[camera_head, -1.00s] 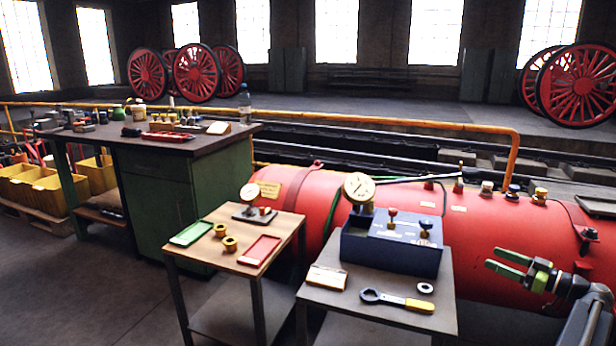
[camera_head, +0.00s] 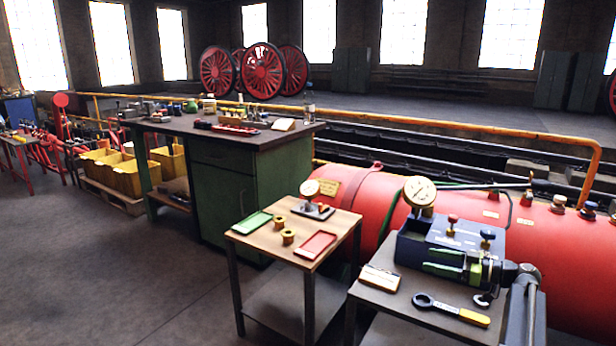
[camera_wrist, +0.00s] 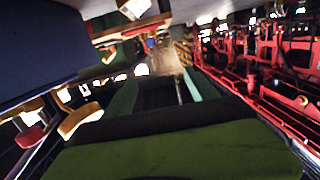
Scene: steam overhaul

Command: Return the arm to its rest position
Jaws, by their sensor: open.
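My gripper (camera_head: 428,261) has green fingers, held apart and empty. In the head view it points left, in front of the blue test box (camera_head: 405,247) with a round pressure gauge (camera_head: 419,191) on top; I cannot tell whether it touches the box. My grey arm link comes up from the lower right. In the wrist view the two green fingers (camera_wrist: 157,92) reach forward with nothing between them.
The box stands on a small grey table (camera_head: 382,304) with a yellow-handled wrench (camera_head: 450,309) and a pale block (camera_head: 380,278). A wooden table (camera_head: 262,244) holds a green tray (camera_head: 252,223) and a red tray (camera_head: 315,245). A red boiler (camera_head: 370,190) lies behind. Open floor is left.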

